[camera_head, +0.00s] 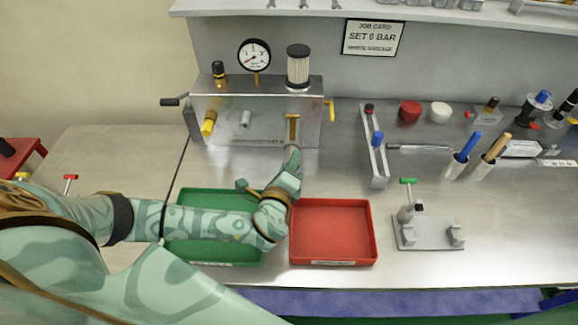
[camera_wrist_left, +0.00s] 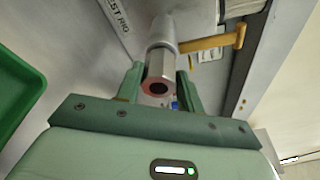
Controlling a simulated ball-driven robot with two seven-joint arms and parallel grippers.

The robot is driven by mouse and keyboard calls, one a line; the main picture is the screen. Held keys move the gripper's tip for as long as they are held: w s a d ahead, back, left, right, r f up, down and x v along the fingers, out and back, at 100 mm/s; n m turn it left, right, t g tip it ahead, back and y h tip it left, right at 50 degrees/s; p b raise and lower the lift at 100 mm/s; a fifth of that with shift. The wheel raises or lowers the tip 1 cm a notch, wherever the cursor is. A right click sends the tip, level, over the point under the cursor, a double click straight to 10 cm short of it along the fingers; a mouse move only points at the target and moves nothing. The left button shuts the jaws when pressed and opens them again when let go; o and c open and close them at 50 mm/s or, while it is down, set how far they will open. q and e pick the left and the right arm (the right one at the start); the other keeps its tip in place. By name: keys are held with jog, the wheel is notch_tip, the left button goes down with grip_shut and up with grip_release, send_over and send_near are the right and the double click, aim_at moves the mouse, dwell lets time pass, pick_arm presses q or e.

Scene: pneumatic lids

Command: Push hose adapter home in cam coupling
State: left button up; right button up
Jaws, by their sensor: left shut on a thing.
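My left gripper (camera_head: 291,163) reaches up to the front of the grey test box (camera_head: 262,133), below a yellow lever (camera_head: 293,127). In the left wrist view, the fingers of the left gripper (camera_wrist_left: 160,88) are shut on the hose adapter (camera_wrist_left: 159,78), a silver cylinder with a reddish end around a dark hole. The adapter lines up with the silver cam coupling (camera_wrist_left: 162,33), whose yellow lever (camera_wrist_left: 215,42) sticks out to the right. The adapter's far end meets the coupling; how deep it sits cannot be told. My right gripper is not in view.
A green tray (camera_head: 213,262) lies under my left forearm, and a red tray (camera_head: 333,203) is beside it. A gauge (camera_head: 254,55) and a clear filter (camera_head: 298,68) stand on the box. A small rack (camera_head: 375,160) stands to the right.

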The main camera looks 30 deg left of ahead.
pick_arm(q)
jog(key=shift+w+a, duration=0.1)
jog(key=shift+w, duration=0.15)
jog(key=o, duration=1.1)
jog(key=shift+c, duration=0.2)
jog(key=p+v, duration=0.3)
jog(key=v, duration=0.3)
jog(key=shift+s, duration=0.45)
jog(key=v, duration=1.6)
jog(key=shift+s+b, duration=0.15)
jog(key=shift+b, duration=0.25)
jog(key=shift+r, duration=0.1)
